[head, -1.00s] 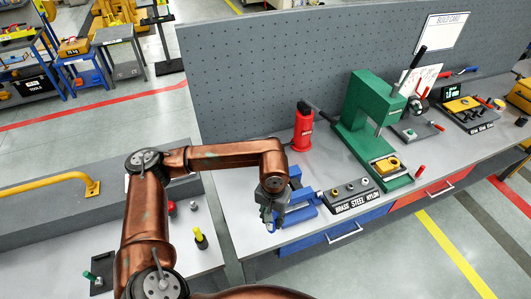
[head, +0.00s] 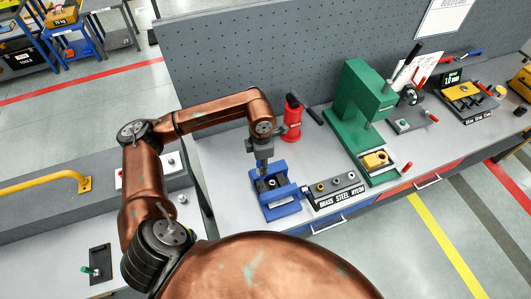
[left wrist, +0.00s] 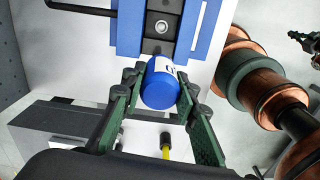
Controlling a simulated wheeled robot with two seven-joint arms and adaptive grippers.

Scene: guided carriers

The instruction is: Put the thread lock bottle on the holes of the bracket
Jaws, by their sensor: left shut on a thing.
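My left gripper (head: 262,166) is shut on the thread lock bottle (left wrist: 162,84), a blue bottle with a white label, clearest in the left wrist view between the green-black fingers (left wrist: 158,98). In the head view the gripper hangs over the left part of a blue vise (head: 283,209). The bracket (left wrist: 152,46), a dark piece with a round hole, is clamped between the blue jaws. The bottle overlaps its near end in the wrist view; I cannot tell whether they touch. The right gripper is not clearly in view.
A brass, steel and nylon block (head: 338,193) stands right of the vise. A red bottle-shaped tool (head: 292,122) is behind it, and a green press (head: 355,105) is farther right. A grey pegboard (head: 260,60) backs the bench.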

